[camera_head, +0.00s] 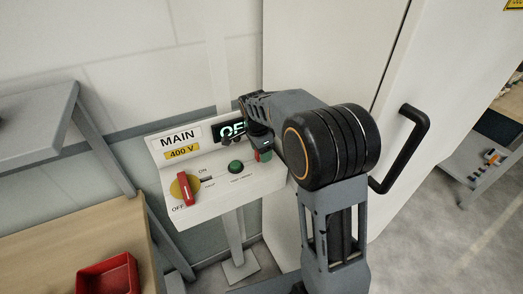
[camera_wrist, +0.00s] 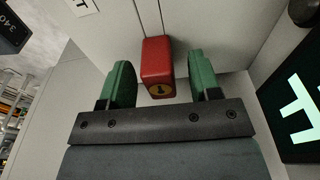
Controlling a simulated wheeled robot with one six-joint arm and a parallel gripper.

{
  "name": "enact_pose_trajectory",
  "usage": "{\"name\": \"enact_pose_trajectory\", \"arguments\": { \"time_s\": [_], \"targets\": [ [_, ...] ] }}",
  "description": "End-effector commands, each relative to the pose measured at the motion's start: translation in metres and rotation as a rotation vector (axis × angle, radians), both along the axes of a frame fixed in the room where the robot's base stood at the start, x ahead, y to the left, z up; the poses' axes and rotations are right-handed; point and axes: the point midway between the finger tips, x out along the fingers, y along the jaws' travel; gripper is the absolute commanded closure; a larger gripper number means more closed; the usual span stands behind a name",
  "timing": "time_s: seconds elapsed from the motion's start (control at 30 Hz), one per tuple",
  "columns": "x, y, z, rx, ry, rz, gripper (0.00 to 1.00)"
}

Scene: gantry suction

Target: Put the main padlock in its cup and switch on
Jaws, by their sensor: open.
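The grey control panel (camera_head: 225,190) reads MAIN 400 V. Its rotary switch has a red handle on a yellow disc (camera_head: 187,188), with OFF and ON marks. A green button (camera_head: 236,167) sits right of it. My gripper (camera_wrist: 161,66) is open, with green fingers; in the head view it is over the panel's right part (camera_head: 262,150). I cannot make out a cup.
The lit green display (camera_head: 229,128) shows OF, the rest hidden behind my arm; part shows in the wrist view (camera_wrist: 302,112). A white cabinet with a black handle (camera_head: 402,150) is at right. A red tray (camera_head: 107,275) stands on a wooden bench (camera_head: 50,245) at lower left.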

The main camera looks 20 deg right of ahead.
Motion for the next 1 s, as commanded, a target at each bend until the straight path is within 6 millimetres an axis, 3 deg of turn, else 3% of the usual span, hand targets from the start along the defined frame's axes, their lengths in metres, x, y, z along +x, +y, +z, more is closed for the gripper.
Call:
{"name": "enact_pose_trajectory", "arguments": {
  "time_s": [0.27, 0.7, 1.0],
  "targets": [
    [0.0, 0.002, 0.015, 0.0, -0.003, 0.0, 0.43],
    [-0.002, 0.012, 0.1, 0.0, -0.004, 0.0, 0.43],
    [-0.003, 0.016, 0.132, 0.0, -0.001, 0.0, 0.43]
  ]
}}
